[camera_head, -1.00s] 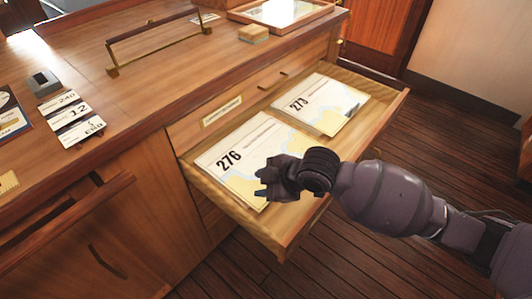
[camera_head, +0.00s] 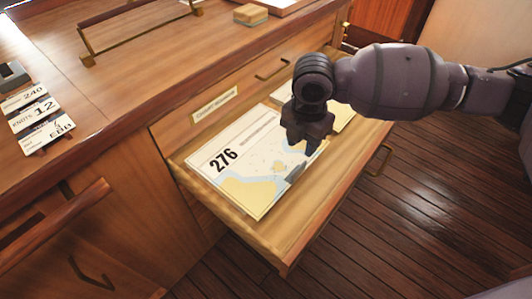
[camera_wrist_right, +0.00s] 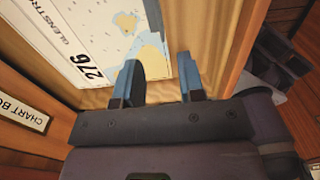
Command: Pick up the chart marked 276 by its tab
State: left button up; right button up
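The chart marked 276 (camera_head: 240,168) lies flat in the open drawer, with a yellow and blue coast print. A small dark grey piece, seemingly its tab (camera_head: 296,172), shows at its right edge. The chart also shows in the right wrist view (camera_wrist_right: 108,30), with a dark piece at the top. My right gripper (camera_head: 306,143) points down over the chart's far right part, near the second chart. In the wrist view its blue-padded fingers (camera_wrist_right: 160,78) stand apart with nothing gripped between them. The exact height above the chart cannot be told. My left gripper is not in view.
The second chart (camera_head: 341,118) is mostly hidden behind my right gripper. The wooden drawer (camera_head: 285,245) has raised walls around the charts. The counter (camera_head: 130,70) above holds a brass-ended rail (camera_head: 135,20), a small block (camera_head: 250,14) and number cards (camera_head: 35,122). Floor is clear at the right.

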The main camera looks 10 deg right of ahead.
jog(key=b, duration=0.1)
send_over(299, 168)
notch_tip(299, 168, down, 5)
jog(key=shift+s+a+f, duration=0.1)
jog(key=shift+s, duration=0.05)
jog(key=shift+f, duration=0.3)
jog(key=shift+f+b, duration=0.3)
jog(key=shift+b, duration=0.1)
notch_tip(299, 168, down, 4)
jog(key=shift+r+b, duration=0.1)
jog(key=shift+b, duration=0.7)
jog(key=shift+f, duration=0.3)
jog(key=shift+r, duration=0.2)
grip_shut()
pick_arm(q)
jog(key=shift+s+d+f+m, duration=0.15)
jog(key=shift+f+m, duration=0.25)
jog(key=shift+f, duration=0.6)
